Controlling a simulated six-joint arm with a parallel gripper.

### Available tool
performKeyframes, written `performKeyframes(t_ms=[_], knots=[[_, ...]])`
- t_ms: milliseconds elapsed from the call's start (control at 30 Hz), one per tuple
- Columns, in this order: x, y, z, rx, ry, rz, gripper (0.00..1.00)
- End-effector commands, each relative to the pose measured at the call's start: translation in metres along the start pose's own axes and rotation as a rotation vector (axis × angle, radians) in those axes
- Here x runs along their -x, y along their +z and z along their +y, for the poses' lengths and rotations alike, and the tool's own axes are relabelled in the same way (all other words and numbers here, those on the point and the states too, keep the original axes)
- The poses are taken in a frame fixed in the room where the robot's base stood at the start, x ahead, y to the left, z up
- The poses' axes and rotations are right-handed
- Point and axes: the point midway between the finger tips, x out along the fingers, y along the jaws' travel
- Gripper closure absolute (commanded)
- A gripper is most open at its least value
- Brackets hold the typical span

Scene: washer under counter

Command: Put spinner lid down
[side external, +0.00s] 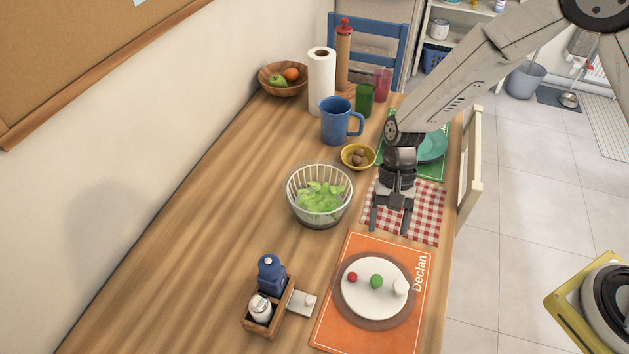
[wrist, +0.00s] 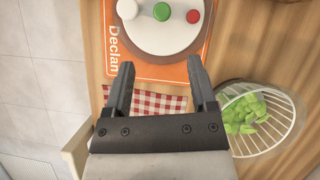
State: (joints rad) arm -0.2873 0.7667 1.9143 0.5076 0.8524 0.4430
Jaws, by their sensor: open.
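A white round disc (side external: 375,293), which looks like the spinner lid, lies flat on a brown round base over the orange placemat marked "Declan". A red, a green and a white knob stand on it in a row. The disc also shows at the top of the wrist view (wrist: 165,38), partly cut off. The spinner bowl (side external: 293,198) with a white slatted basket of green leaves stands uncovered, left of my gripper; it is at the right in the wrist view (wrist: 290,110). My gripper (side external: 390,229) is open and empty, pointing down over the checkered cloth, apart from the disc.
A wooden caddy (side external: 279,316) with a blue and a white shaker stands left of the orange placemat (side external: 333,322). A blue mug (side external: 335,121), a small yellow bowl (side external: 348,162), a paper roll (side external: 321,80) and cups stand farther back. The table's left middle is clear.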

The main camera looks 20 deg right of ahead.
Motion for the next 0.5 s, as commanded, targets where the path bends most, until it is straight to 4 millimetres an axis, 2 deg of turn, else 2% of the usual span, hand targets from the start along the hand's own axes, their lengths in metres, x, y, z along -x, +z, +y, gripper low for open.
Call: performKeyframes(t_ms=[267,500], knots=[[0.043,-0.005,0.037,0.125,-0.015,0.162,0.27],[0.081,-0.004,0.083,0.278,-0.004,0.350,0.27]])
